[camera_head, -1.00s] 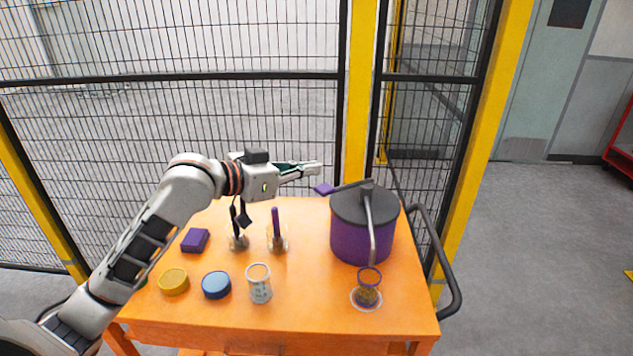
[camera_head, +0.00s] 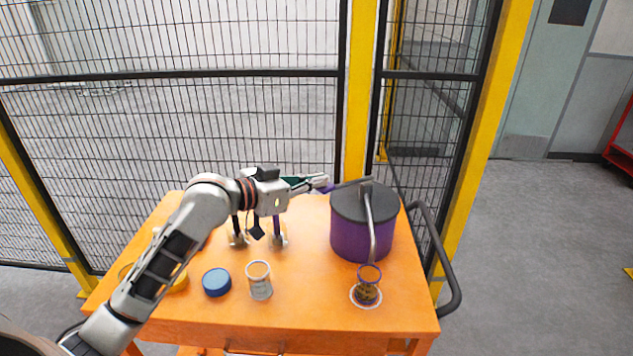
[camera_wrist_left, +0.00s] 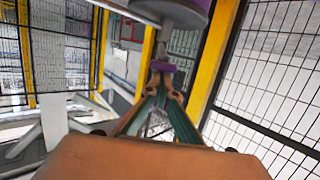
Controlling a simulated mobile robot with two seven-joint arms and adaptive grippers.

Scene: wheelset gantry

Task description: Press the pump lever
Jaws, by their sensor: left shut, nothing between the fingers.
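The pump (camera_head: 361,240) is a purple pot with a dark grey lid at the right of the orange table. Its lever is a thin grey bar (camera_head: 350,184) reaching left from the lid top, with a purple paddle (camera_head: 329,190) at its end. My left gripper (camera_head: 322,182) is shut and empty, its tips at the paddle and partly covering it. In the left wrist view the purple paddle (camera_wrist_left: 163,66) shows just beyond the fingertips (camera_wrist_left: 164,84). I cannot tell whether they touch. My right gripper is not in view.
A glass on a saucer (camera_head: 366,298) stands under the pump's spout. Mesh fencing (camera_head: 180,130) stands behind the table.

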